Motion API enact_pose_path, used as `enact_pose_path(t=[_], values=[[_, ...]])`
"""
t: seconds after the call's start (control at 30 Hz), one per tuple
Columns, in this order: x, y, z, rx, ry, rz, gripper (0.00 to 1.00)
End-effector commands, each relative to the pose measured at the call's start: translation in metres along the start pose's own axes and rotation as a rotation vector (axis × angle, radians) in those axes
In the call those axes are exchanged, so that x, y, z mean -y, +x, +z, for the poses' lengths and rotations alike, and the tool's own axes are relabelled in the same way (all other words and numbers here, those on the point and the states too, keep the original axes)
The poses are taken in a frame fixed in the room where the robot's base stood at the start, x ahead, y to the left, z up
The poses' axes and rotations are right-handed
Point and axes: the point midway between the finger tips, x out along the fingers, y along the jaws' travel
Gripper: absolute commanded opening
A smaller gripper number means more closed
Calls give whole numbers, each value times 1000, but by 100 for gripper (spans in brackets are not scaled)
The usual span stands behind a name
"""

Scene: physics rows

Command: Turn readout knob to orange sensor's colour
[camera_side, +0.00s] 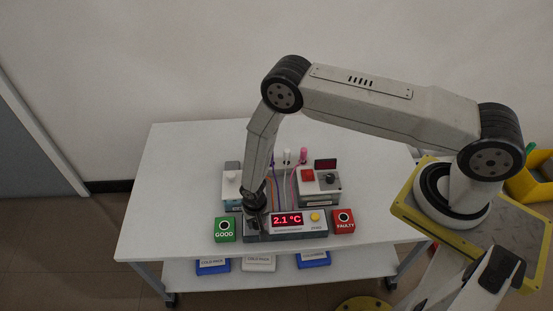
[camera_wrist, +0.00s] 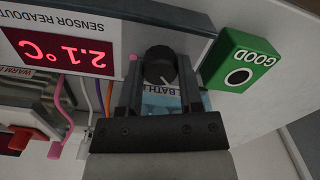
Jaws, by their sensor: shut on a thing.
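The sensor readout (camera_side: 287,237) is a grey box at the table's front, with a red display (camera_side: 287,220) reading 2.1 °C. The display also shows upside down in the wrist view (camera_wrist: 62,52). My gripper (camera_wrist: 160,75) is shut on the black readout knob (camera_wrist: 158,60), with one finger on each side. A light pointer line shows on the knob. A pink dot (camera_wrist: 133,57) lies beside it; other colour marks cannot be made out. In the side view my gripper (camera_side: 256,207) hides the knob. An orange cable (camera_wrist: 99,92) runs behind the readout; its sensor tip cannot be made out.
A green GOOD block (camera_side: 225,229) and a red FAULTY block (camera_side: 343,221) flank the readout. Behind are an ice bath box (camera_side: 231,186) and a warm unit (camera_side: 320,186). White (camera_side: 287,156) and pink (camera_side: 303,155) probes stand between. The table's left side is clear.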

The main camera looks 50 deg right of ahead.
Motion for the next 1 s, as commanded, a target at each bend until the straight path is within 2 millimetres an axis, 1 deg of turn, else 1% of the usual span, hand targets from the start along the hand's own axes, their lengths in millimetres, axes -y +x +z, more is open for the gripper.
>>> enact_pose_path(t=[0.2, 0.6, 0.63, 0.67, 0.7, 0.73, 1.0], values=[[0, 0, 0, 1, 58, 1, 0], [0, 0, 0, 1, 65, 1, 0], [0, 0, 0, 1, 65, 1, 56], [0, 0, 0, 1, 65, 1, 65], [0, 0, 0, 0, 64, 0, 78], [0, 0, 0, 0, 64, 0, 81], [0, 0, 0, 0, 64, 0, 81]])
